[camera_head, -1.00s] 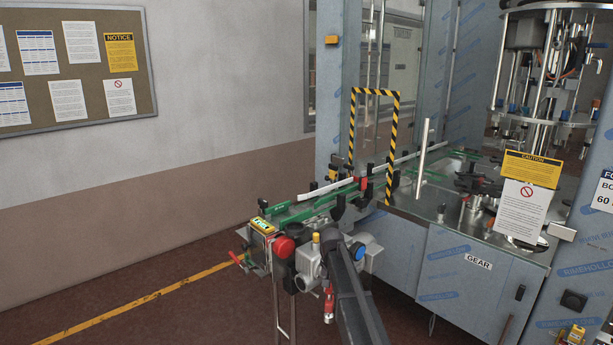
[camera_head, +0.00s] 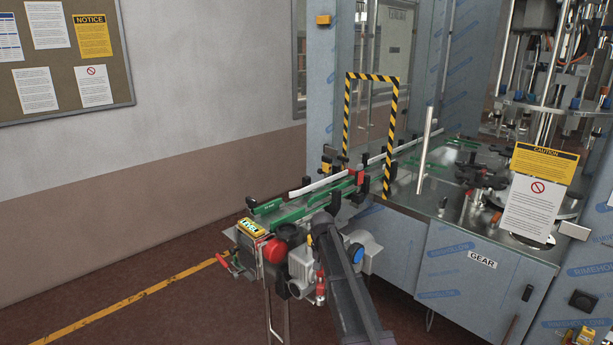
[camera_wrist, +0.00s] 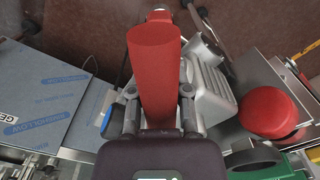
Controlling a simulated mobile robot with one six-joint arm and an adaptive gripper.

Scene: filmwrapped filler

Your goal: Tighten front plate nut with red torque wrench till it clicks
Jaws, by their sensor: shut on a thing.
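The red torque wrench (camera_wrist: 155,70) fills the upper middle of the wrist view, its thick red body between the two fingers of my gripper (camera_wrist: 155,108). My gripper is shut on it. In the head view, a small red part, apparently the wrench (camera_head: 320,288), shows beside my dark arm, below the conveyor end. My arm hides most of the gripper there. I cannot make out the front plate nut in either view, nor whether the wrench touches it. A grey motor housing (camera_wrist: 208,92) lies just right of the wrench in the wrist view.
The conveyor end carries a red push-button (camera_head: 274,250), also in the wrist view (camera_wrist: 268,112), and green guide rails (camera_head: 290,214). A blue-filmed cabinet marked GEAR (camera_head: 460,245) stands to the right. A striped frame (camera_head: 347,120) spans the conveyor. Open floor (camera_head: 130,290) lies left.

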